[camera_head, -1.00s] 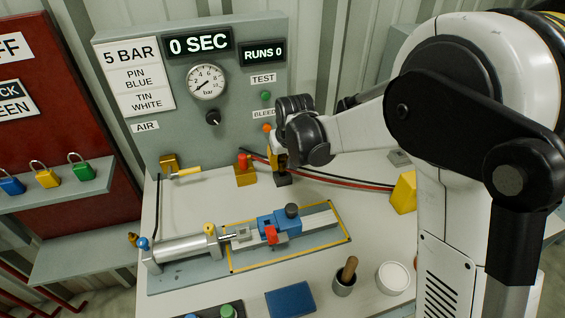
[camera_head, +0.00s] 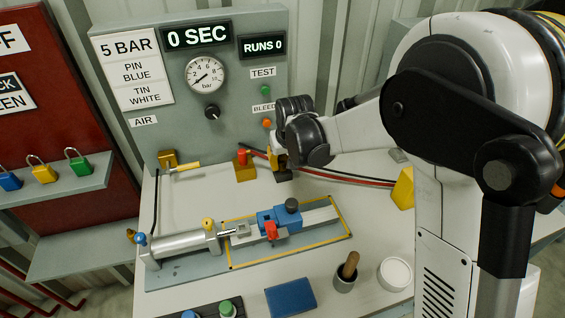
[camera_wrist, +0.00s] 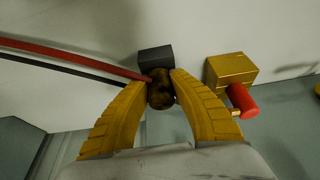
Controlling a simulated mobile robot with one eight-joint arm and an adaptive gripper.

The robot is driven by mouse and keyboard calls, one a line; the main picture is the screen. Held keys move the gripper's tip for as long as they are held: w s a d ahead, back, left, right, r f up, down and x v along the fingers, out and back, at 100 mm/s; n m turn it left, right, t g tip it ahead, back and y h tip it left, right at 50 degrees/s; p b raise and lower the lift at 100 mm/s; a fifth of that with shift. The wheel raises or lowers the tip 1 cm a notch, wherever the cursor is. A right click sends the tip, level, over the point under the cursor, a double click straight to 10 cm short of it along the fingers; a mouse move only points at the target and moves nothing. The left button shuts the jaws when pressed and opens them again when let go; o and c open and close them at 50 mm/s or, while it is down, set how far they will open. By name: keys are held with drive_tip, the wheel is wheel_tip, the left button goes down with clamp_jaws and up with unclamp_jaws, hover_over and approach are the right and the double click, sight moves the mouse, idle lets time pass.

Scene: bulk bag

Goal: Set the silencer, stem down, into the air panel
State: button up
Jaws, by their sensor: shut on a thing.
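The silencer (camera_wrist: 160,92), a small dark brass-coloured piece, is between the yellow fingertips of my gripper (camera_wrist: 160,84) in the wrist view. The gripper is shut on it. Its stem cannot be made out. A dark block (camera_wrist: 156,60) lies just beyond the silencer; I cannot tell whether they touch. In the head view my gripper (camera_head: 281,160) is low at the back of the bench, mostly hidden by my wrist, and the silencer is not distinguishable there. The grey air panel (camera_head: 232,112) stands upright behind, with a gauge, knob and displays.
A brass block with a red knob (camera_head: 242,158) stands left of my gripper; the wrist view shows its brass block (camera_wrist: 231,70). Red and black hoses (camera_head: 335,178) run beside the gripper. A cylinder fixture (camera_head: 185,243), a cup (camera_head: 345,283) and a white tub (camera_head: 394,275) occupy the front.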

drive_tip(key=shift+f, duration=0.25)
drive_tip(key=o, duration=1)
drive_tip(key=shift+r, duration=0.15)
drive_tip(key=v, duration=1.2)
drive_tip(key=s+d+r+m+t, duration=0.2)
drive_tip(key=s+d+r, duration=0.3)
drive_tip(key=s+d, duration=0.55)
drive_tip(key=shift+m+t+h, duration=0.6)
drive_tip(key=s+d+f, duration=0.1)
drive_tip(key=s+d, duration=0.1)
drive_tip(key=s, duration=0.2)
drive_tip(key=s+d+f, duration=0.1)
drive_tip(key=s+d, duration=0.1)
drive_tip(key=s, duration=0.2)
drive_tip(key=s+d+f, duration=0.1)
drive_tip(key=s+d, duration=0.1)
drive_tip(key=s, duration=0.2)
drive_tip(key=shift+s+d+f, duration=0.1)
drive_tip(key=shift+s+d, duration=0.15)
drive_tip(key=shift+s, duration=0.05)
